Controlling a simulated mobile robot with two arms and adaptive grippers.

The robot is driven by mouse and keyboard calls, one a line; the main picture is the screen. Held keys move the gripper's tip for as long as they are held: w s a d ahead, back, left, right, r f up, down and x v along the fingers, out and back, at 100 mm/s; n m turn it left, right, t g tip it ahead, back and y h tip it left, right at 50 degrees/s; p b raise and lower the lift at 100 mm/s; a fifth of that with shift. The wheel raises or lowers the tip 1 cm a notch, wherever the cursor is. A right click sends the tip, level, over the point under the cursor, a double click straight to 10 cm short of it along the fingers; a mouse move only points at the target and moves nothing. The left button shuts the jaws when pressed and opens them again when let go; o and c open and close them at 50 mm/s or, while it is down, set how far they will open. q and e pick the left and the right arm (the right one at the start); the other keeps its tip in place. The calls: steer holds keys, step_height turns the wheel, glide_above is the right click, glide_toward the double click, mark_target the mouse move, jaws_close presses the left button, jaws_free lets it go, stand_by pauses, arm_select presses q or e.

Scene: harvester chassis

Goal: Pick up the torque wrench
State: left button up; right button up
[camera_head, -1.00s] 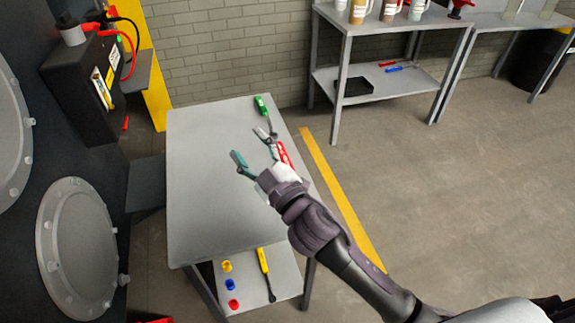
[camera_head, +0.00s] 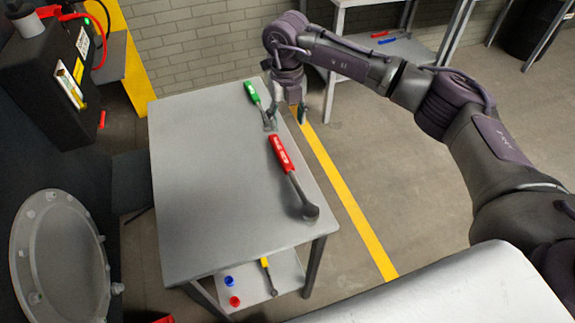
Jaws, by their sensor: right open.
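A wrench-like tool with a red handle and dark round head (camera_head: 283,157) lies on the grey table (camera_head: 200,190), its head toward the front right. A similar tool with a green handle (camera_head: 251,92) lies behind it; its head end is partly hidden by my gripper. A third, with a yellow handle (camera_head: 266,266), is on the lower shelf. I cannot tell which one the task means. My right gripper (camera_head: 287,119) points down at the table's back right edge, open and empty, beside the green tool's head end. Whether it touches is unclear. My left gripper is not in view.
Blue (camera_head: 229,281) and red (camera_head: 235,301) small parts sit on the lower shelf (camera_head: 250,285). A dark machine with a round flange (camera_head: 62,255) stands at the left. Another workbench (camera_head: 340,90) is behind my right arm. The table's left half is clear.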

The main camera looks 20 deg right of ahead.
steer(key=b, duration=0.5)
glide_above(284, 156)
steer(key=f, duration=0.8)
steer(key=shift+s+d, duration=0.1)
steer(key=shift+d, duration=0.3)
steer(key=f+b, duration=0.1)
steer(key=f, duration=0.1)
steer(key=f+b, duration=0.1)
steer(key=a+f+b, duration=0.1)
steer(key=f, duration=0.1)
steer(key=shift+f, duration=0.3)
steer(key=shift+r, duration=0.1)
jaws_close()
steer(key=shift+r, duration=0.1)
